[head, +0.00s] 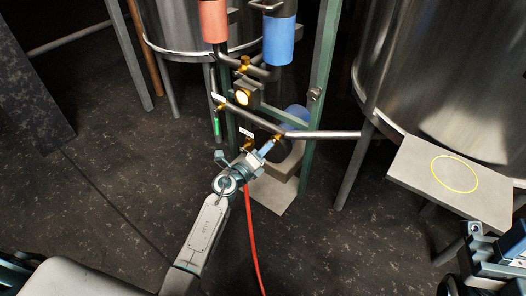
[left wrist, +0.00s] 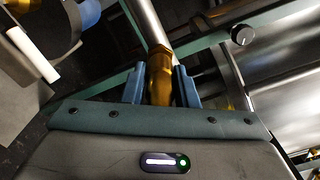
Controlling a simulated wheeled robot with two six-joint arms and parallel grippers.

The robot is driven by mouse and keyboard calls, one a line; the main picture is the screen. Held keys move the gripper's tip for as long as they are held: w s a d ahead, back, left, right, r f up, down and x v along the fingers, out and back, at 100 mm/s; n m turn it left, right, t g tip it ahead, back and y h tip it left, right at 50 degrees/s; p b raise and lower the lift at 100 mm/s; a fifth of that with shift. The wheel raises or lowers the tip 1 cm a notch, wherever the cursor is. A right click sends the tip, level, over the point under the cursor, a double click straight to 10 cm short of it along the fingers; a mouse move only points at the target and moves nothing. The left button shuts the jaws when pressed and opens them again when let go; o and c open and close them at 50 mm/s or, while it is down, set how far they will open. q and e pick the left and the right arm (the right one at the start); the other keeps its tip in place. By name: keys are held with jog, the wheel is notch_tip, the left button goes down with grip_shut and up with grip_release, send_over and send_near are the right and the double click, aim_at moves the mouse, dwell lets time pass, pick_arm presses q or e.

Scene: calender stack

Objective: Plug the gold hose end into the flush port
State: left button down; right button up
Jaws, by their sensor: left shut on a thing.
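My left gripper (head: 268,148) reaches the pipework at the frame's centre. In the left wrist view its blue fingers (left wrist: 160,88) are shut on a gold fitting (left wrist: 160,72), which I take for the gold hose end. The fitting is in line with the end of a grey pipe (left wrist: 148,22) and appears to meet it; how deeply it is seated cannot be told. In the head view a gold piece (head: 278,137) shows at the fingertips by the pipe. A red hose (head: 252,238) hangs below the gripper. My right gripper (head: 495,250) is partly in view at the lower right edge.
Another brass fitting (head: 248,146) under a white label is just left of the fingers. A green frame post (head: 322,95), a horizontal grey pipe (head: 325,134) and steel tanks (head: 425,60) stand close by. A grey panel with a yellow ring (head: 420,180) is at right. Floor at left is clear.

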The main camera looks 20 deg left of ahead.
pick_arm(q)
jog(key=shift+w+d, duration=0.2)
jog(key=shift+w, duration=0.4)
jog(key=c, duration=0.8)
grip_release()
jog(key=shift+o, duration=0.2)
jog(key=shift+s, duration=0.1)
jog(key=shift+p+v, duration=0.35)
jog(key=shift+v, duration=0.8)
jog(key=v, duration=0.4)
jog(key=shift+s+a+p, duration=0.1)
jog(key=shift+s+p, duration=0.2)
jog(key=shift+p, duration=0.1)
